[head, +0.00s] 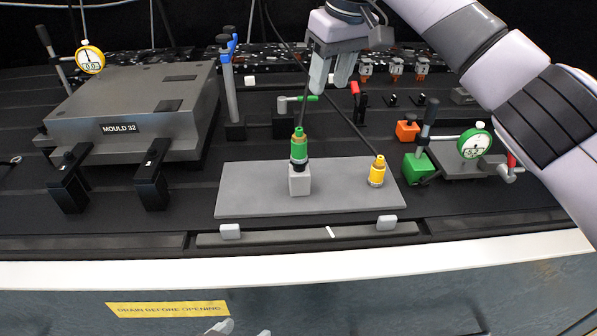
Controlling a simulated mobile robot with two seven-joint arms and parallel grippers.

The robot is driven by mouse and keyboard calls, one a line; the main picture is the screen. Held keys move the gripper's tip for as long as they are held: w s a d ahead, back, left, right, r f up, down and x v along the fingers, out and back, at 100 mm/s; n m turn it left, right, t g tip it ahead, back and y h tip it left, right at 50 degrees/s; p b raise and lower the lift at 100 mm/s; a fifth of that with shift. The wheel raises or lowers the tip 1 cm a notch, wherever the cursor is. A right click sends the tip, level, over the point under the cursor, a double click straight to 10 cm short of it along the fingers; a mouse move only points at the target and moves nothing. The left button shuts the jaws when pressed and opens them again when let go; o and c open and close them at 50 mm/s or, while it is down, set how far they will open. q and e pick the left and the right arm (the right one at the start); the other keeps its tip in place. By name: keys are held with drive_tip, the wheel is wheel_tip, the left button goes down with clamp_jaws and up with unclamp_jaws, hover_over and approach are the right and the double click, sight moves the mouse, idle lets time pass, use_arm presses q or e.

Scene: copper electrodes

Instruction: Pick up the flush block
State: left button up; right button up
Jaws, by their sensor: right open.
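A small light grey block (299,182) stands on the flat grey plate (250,190) at the middle of the bench; I take it to be the flush block. A green-banded brass coupling (299,148) stands upright on it, with a dark hose running up from its top. My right gripper (332,80) comes in from the upper right, above and behind the block. Its two fingers point down, apart and empty. Two pale tips at the bottom edge look like my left gripper (241,330); the rest of it is cut off.
A yellow-banded coupling (377,171) with a hose stands on the plate's right. A grey mould marked MOULD 32 (140,105) fills the left, with black clamps in front. A green-based dial gauge (475,144) stands at right. The plate's front left is bare.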

use_arm(q)
drive_tip(key=s+d+r+m+g+h, duration=0.1)
drive_tip(key=s+d+r+m+g, duration=0.1)
drive_tip(key=d+r+m, duration=0.75)
drive_tip(key=w+d+r+m+t, duration=0.4)
drive_tip(key=w+d+r+m, duration=0.3)
drive_tip(key=w+r+m, duration=0.55)
drive_tip(key=m+t+y, duration=0.2)
drive_tip(key=m+y, duration=0.5)
drive_tip(key=m, duration=0.3)
approach(300, 179)
drive_tip(key=shift+s+d+f, duration=0.25)
drive_tip(key=shift+d, duration=0.3)
drive_tip(key=shift+w+a, duration=0.25)
drive_tip(key=shift+w, duration=0.2)
drive_tip(key=shift+a+x, duration=0.15)
drive_tip(key=shift+x, duration=2.7)
drive_tip(key=shift+a+x, duration=0.15)
drive_tip(key=shift+x, duration=2.75)
drive_tip(key=shift+r, duration=0.2)
